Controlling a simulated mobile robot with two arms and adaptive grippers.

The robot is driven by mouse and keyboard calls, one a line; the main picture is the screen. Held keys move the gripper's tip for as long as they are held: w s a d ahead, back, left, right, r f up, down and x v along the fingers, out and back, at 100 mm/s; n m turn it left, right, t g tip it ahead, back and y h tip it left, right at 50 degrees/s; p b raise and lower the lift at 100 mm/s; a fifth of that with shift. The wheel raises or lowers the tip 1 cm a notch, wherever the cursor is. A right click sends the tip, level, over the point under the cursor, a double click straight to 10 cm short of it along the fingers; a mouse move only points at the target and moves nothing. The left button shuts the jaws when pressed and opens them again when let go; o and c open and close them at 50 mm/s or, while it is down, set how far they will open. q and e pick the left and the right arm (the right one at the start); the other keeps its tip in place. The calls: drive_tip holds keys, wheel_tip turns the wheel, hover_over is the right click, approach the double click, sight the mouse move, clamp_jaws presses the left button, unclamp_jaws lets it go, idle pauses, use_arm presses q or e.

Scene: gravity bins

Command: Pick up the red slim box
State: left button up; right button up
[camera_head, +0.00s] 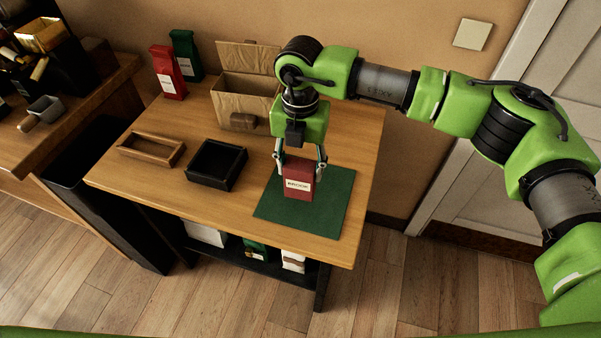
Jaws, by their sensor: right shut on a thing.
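The red slim box (298,187) stands upright on or just above the green mat (328,212) at the right of the table, with a pale label on its front. My right gripper (301,166) comes down from above and is shut on the upper part of the box, one finger on each side. I cannot tell whether the box bottom touches the mat. My left gripper is not in view.
A black tray (196,178) and a wooden tray (133,155) sit left of the mat. Several packages lie on the lower shelf.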

drive_tip(key=s+r+b, duration=0.4)
drive_tip(key=s+r, duration=0.4)
drive_tip(key=s, duration=0.3)
drive_tip(key=shift+s, duration=0.4)
drive_tip(key=shift+s+r, duration=0.3)
drive_tip(key=shift+s, duration=0.3)
